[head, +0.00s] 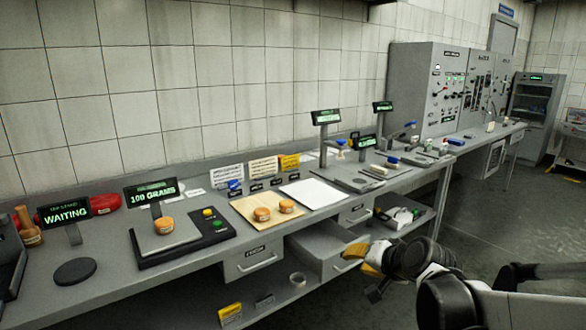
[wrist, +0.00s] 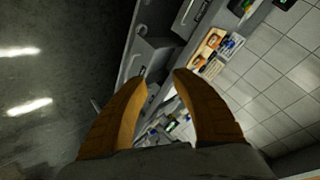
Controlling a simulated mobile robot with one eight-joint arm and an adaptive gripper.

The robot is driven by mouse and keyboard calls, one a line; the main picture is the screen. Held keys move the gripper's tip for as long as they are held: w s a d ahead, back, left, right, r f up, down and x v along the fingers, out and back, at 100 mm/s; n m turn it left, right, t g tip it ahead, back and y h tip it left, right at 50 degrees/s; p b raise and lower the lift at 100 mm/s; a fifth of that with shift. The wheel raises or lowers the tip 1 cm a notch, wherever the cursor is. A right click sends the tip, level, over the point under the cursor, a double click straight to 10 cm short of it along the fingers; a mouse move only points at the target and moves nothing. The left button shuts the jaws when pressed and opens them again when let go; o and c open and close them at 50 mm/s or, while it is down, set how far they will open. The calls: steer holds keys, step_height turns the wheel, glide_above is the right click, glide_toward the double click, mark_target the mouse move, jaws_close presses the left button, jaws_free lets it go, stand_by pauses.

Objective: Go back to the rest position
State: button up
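My gripper (head: 366,259) is in front of the bench in the head view, near the open drawer, and is held out clear of the bench top. In the wrist view my gripper (wrist: 160,78) shows two orange-brown fingers spread apart with nothing between them. A small cheese wheel (head: 164,225) sits on the scale (head: 188,243), whose display (head: 153,193) reads 100 GRAMS. Two more cheese wheels, the left one (head: 262,214) and the right one (head: 286,206), sit on a wooden board (head: 247,208).
The grey bench (head: 108,290) runs along the tiled wall. A drawer (head: 327,252) stands open beneath it. A white sheet (head: 317,193) lies right of the board. A display (head: 64,212) at left reads WAITING, behind a dark round pad (head: 75,272). The floor (head: 500,225) at right is clear.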

steer(key=s+d+n+g+h, duration=0.1)
steer(key=s+n, duration=0.1)
steer(key=s, duration=1)
steer(key=s+d+f+n+g+h, duration=0.1)
steer(key=s+d+n+g+h, duration=0.1)
steer(key=s, duration=1.1)
steer(key=shift+s+f+n+h, duration=0.25)
steer(key=shift+n+h, duration=0.05)
steer(key=shift+n, duration=0.3)
